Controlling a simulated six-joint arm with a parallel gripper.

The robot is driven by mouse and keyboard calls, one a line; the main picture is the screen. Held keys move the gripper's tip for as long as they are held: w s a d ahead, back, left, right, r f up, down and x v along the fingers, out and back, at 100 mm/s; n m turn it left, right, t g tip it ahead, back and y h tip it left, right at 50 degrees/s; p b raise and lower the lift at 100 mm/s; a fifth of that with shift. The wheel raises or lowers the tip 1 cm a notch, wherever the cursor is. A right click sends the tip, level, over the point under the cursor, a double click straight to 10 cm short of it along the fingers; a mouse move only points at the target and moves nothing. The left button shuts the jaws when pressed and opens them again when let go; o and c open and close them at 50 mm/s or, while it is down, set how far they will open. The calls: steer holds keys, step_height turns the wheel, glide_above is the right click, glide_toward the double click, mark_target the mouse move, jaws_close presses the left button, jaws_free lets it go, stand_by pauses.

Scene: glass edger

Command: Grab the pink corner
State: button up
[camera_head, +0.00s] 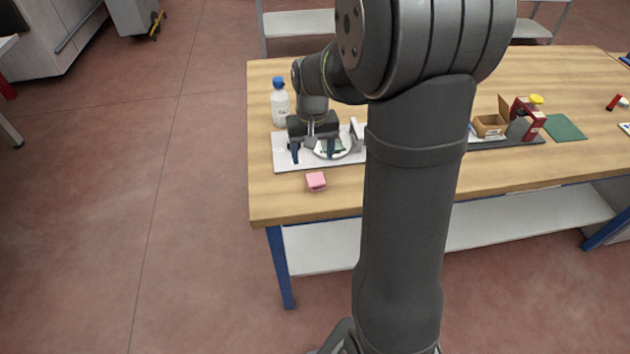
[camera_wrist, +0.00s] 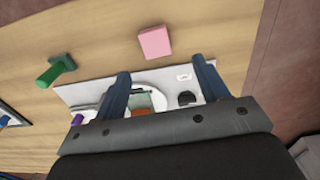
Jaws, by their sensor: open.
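The pink corner (camera_head: 316,181) is a small pink block lying on the wooden table in front of the white board. It also shows in the wrist view (camera_wrist: 154,41), near the top middle, beyond my fingertips and apart from them. My gripper (camera_head: 315,150) is over the white board, behind the pink corner in the head view. In the wrist view my gripper (camera_wrist: 160,82) has its two blue fingers spread wide, and it holds nothing. Part of the board is hidden behind the fingers and the arm.
The white board (camera_head: 290,161) carries a round white plate (camera_head: 345,153). A bottle with a blue cap (camera_head: 280,103) stands at the board's back left. A green object (camera_wrist: 56,69) stands near the board. A cardboard box (camera_head: 489,126) sits further right. Table around the pink corner is clear.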

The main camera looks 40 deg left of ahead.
mark_target(315, 177)
step_height(315, 177, down, 4)
steer(key=shift+r, duration=0.1)
steer(key=f, duration=0.2)
steer(key=w+f, duration=0.1)
steer(key=f, duration=0.2)
steer(key=c, duration=1)
